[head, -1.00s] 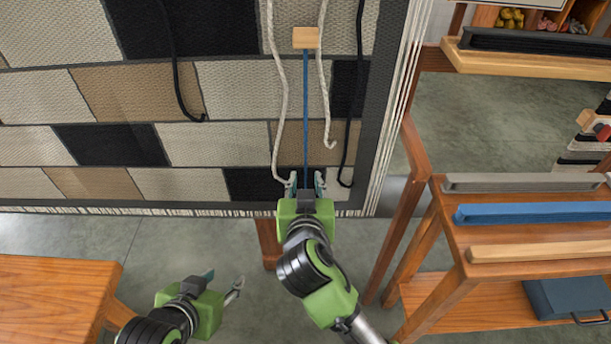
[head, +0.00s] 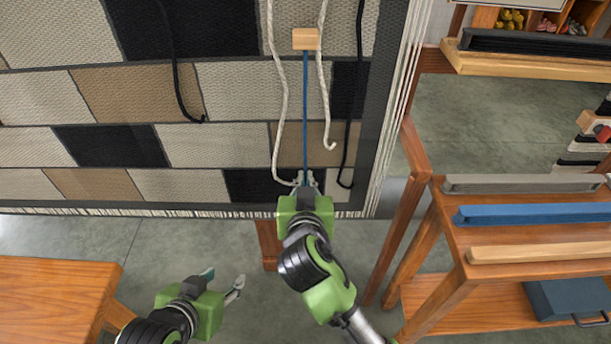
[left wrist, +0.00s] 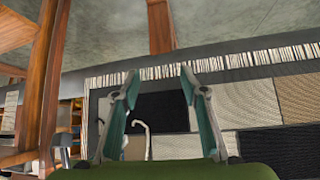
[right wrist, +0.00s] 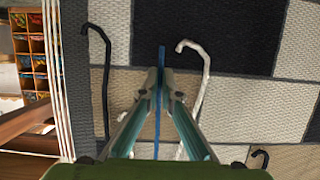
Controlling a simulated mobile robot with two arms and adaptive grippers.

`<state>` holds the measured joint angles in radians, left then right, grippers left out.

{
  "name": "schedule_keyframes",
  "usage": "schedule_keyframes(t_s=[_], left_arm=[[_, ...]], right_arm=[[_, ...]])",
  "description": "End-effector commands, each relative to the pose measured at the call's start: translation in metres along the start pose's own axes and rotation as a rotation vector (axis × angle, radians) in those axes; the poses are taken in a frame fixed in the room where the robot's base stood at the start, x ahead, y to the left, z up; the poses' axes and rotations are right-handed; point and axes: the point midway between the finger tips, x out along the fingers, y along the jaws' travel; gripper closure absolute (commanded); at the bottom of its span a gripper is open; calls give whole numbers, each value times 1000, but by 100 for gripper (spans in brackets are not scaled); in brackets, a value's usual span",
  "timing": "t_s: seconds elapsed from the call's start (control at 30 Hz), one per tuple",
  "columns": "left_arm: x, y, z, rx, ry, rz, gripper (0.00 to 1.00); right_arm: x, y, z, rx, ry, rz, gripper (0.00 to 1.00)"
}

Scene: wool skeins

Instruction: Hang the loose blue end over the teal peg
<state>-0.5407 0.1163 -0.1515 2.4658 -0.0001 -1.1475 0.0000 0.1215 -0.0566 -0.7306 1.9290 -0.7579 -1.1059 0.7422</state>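The blue end (head: 305,120) hangs as a straight strand below a small wooden block (head: 306,39) on the patchwork hanging. My right gripper (head: 306,183) is shut on its lower part. In the right wrist view, the fingertips (right wrist: 161,75) close around the blue strand (right wrist: 162,56), which shows above and below them. My left gripper (head: 222,285) is open and empty, low in front of the hanging and away from the strand; its spread fingers (left wrist: 159,80) also show in the left wrist view. I cannot make out a teal peg in any view.
Cream strands (head: 281,100) hang close on both sides of the blue one, and black strands (head: 352,110) hang nearby. A wooden rack (head: 450,215) with grey, blue and tan bars stands right. A wooden table (head: 55,300) is at lower left.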

Motion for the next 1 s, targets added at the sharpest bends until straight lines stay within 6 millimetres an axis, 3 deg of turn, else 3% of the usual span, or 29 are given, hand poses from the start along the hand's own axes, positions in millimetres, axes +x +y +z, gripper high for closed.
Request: schedule_keyframes(t_s=[0.33, 1.0], left_arm=[[-2, 0, 2, 0, -16, 0, 60], [-33, -9, 79, -10, -351, -19, 60]], right_arm=[[-2, 0, -2, 0, -1, 0, 100], [-19, -6, -13, 0, -1, -1, 100]])
